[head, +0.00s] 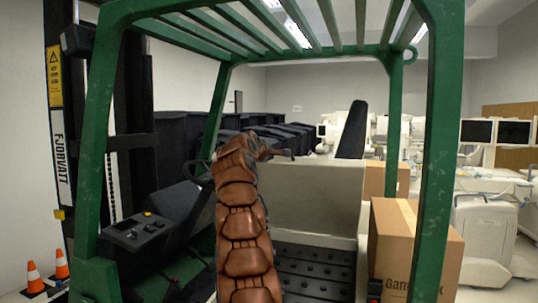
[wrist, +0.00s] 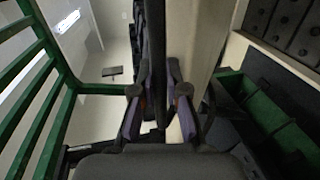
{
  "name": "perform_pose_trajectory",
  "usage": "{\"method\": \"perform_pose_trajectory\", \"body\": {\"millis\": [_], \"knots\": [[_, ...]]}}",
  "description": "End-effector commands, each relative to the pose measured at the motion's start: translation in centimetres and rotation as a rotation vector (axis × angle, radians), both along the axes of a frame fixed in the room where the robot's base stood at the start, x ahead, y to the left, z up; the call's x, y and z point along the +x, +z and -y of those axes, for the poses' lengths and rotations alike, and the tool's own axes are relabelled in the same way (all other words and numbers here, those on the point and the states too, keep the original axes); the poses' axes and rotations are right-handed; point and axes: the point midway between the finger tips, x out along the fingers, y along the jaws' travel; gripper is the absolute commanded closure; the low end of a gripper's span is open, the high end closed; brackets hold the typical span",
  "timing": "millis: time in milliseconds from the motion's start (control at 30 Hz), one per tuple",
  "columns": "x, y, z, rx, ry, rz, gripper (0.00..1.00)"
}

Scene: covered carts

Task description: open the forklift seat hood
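The forklift's seat hood appears as a beige panel (head: 318,196) in the middle of the cab in the head view, above a dark studded floor. A black seat back (head: 352,130) rises behind its top edge. My gripper (head: 290,154) is at the panel's upper left, partly hidden by my copper-coloured arm. In the wrist view, my gripper (wrist: 160,90) has its two fingers apart, with a dark strip between them and visible gaps beside it. The pale panel (wrist: 212,40) runs just to their right. I cannot tell how far the hood is tilted.
Green cab posts (head: 440,150) and the slatted roof (head: 260,25) frame the reach. A control console (head: 145,230) is at left. A cardboard box (head: 412,250) stands right of the hood. Orange cones (head: 34,278) are at far left.

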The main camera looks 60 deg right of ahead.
Motion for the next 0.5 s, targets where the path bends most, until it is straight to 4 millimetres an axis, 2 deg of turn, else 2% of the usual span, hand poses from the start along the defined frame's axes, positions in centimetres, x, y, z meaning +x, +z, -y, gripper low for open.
{"method": "perform_pose_trajectory", "body": {"millis": [33,233,500], "knots": [[0.05,-0.06,-0.01,0.001,0.001,-0.001,0.82],[-0.03,-0.04,0.04,0.000,-0.001,0.000,0.61],[-0.04,-0.04,0.04,0.001,-0.001,0.000,0.61]]}}
